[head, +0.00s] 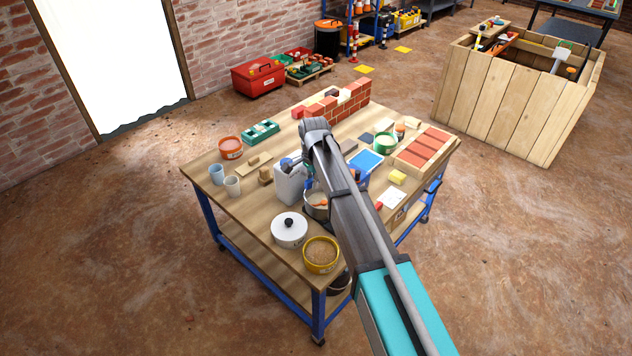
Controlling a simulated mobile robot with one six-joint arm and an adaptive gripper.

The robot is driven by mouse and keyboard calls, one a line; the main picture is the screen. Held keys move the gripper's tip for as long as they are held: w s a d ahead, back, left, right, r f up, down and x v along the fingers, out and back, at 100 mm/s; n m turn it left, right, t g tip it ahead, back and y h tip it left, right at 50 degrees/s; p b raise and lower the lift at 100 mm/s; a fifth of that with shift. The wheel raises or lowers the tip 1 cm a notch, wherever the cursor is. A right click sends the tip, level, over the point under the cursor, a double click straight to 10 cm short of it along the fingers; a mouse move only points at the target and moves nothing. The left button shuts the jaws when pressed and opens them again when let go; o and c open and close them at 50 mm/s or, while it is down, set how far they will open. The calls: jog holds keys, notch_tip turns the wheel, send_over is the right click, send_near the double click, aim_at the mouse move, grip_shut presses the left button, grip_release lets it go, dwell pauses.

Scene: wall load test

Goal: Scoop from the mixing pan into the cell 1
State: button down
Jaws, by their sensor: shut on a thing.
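A metal pan (316,204) with a pale and orange-brown content stands near the middle of the table, partly hidden by my arm. It looks like the mixing pan. A green mould with pale cells (261,132) lies at the far left part of the table; I cannot read which cell is cell 1. My gripper (306,166) is just above the pan, beside a white canister (289,185), largely hidden by my own arm. It is shut on a tool, of which a small bluish part (309,184) shows over the pan's back rim. The tool's end and load cannot be made out.
A white lidded pot (289,230) and a yellow tub of grainy stuff (321,254) stand at the front. A brick wall piece (345,103) is behind; a brick tray (424,150) is right.

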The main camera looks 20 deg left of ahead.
jog(key=shift+r+p, duration=0.4)
notch_tip(320, 180, up, 13)
jog(key=p, duration=1.3)
jog(key=shift+w+r, duration=0.15)
jog(key=shift+r, duration=0.05)
jog(key=shift+d, duration=0.15)
